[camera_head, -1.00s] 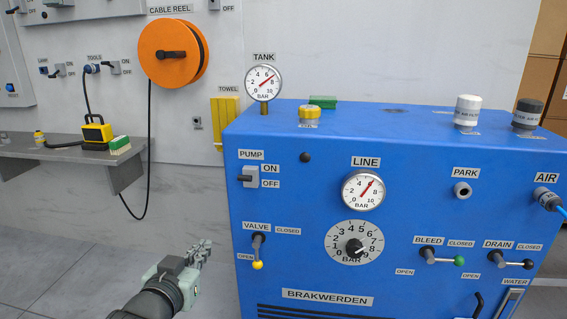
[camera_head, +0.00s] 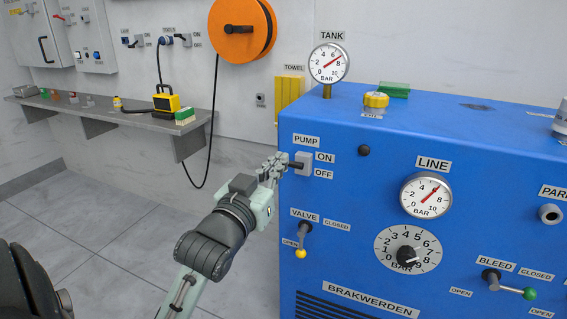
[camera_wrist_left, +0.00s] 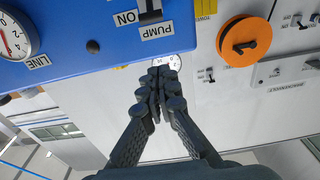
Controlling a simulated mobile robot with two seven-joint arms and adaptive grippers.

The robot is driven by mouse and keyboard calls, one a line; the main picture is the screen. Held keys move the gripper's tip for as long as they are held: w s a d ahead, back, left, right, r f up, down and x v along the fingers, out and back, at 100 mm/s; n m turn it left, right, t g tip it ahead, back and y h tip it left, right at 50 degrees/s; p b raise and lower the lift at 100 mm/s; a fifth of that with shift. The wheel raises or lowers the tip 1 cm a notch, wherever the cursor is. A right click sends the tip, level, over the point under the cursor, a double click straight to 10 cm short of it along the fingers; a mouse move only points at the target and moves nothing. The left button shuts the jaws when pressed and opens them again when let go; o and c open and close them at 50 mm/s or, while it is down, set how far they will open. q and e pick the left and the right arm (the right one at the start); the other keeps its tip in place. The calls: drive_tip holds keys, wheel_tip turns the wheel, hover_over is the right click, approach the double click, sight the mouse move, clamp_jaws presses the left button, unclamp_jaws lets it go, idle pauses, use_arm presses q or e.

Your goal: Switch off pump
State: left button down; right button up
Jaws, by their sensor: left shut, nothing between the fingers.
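The pump switch (camera_head: 304,163) is a grey box with a dark lever on the front left of the blue machine (camera_head: 450,140). ON is marked at its upper right and OFF at its lower right. I cannot tell clearly which way the lever is set. My left gripper (camera_head: 276,166) is shut and empty, just left of the lever in the head view; contact cannot be told there. In the left wrist view the shut fingertips (camera_wrist_left: 162,72) appear apart from the switch (camera_wrist_left: 150,12), which is partly cut off at the top edge. My right gripper is not in view.
The valve lever (camera_head: 302,240) with a yellow knob sits below the switch. The tank gauge (camera_head: 328,63) and a yellow cap (camera_head: 376,100) stand on the machine. A wall shelf (camera_head: 110,118) and an orange cable reel (camera_head: 241,30) are behind. Floor left of the machine is clear.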

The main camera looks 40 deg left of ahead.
use_arm(q)
drive_tip(key=p, duration=0.1)
hover_over(300, 165)
drive_tip(key=s, duration=0.1)
drive_tip(key=shift+s+a+f, duration=0.2)
drive_tip(key=shift+f, duration=0.6)
drive_tip(key=shift+s+a+f, duration=0.15)
drive_tip(key=shift+a+f, duration=0.05)
drive_tip(key=shift+f, duration=0.6)
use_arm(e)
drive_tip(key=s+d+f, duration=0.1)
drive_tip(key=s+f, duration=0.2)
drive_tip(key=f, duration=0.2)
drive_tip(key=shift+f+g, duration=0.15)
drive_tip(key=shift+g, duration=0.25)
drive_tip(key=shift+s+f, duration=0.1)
